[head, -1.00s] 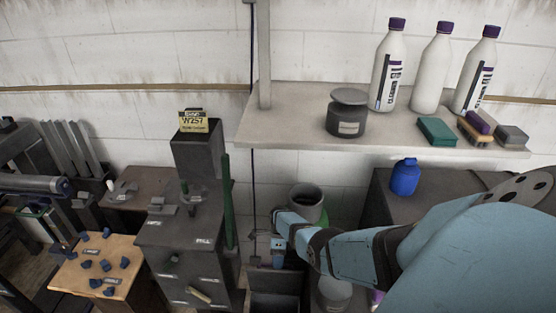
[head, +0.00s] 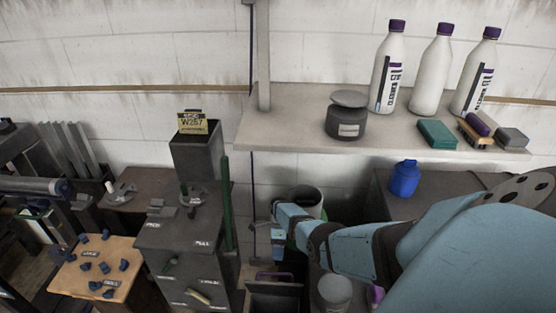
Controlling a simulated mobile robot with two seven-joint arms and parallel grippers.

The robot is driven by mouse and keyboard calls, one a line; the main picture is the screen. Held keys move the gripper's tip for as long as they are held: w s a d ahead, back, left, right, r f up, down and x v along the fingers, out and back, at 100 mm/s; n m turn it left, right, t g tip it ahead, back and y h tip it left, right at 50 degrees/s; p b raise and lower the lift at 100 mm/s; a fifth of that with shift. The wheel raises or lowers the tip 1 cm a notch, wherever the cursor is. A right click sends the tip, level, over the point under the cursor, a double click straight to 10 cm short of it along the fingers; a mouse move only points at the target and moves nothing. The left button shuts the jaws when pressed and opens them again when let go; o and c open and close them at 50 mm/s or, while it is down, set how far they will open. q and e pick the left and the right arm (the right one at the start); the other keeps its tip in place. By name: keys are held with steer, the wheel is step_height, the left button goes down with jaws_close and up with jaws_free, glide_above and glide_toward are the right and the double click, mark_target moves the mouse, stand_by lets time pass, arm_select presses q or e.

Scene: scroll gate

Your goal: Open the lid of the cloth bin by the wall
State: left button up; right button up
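A dark square bin (head: 276,299) stands on the floor below my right gripper, cut off by the bottom edge. A purple bar (head: 272,275) shows at its far top edge. I cannot tell for sure that it is the cloth bin, or how its lid stands. My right gripper (head: 277,248) is above the bin and appears apart from it. Its fingers are small and dark, so I cannot tell whether they are open. My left gripper is not in view.
A round grey bin (head: 305,198) stands behind my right wrist, near the wall. A dark cabinet (head: 186,250) stands left of the square bin. A shelf (head: 290,128) with bottles and a jar (head: 346,118) is above. A blue bottle (head: 404,178) stands to the right.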

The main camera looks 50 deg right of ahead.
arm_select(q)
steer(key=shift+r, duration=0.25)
arm_select(e)
steer(key=v, duration=0.9)
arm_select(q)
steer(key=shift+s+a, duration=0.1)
arm_select(e)
steer(key=shift+s, duration=0.1)
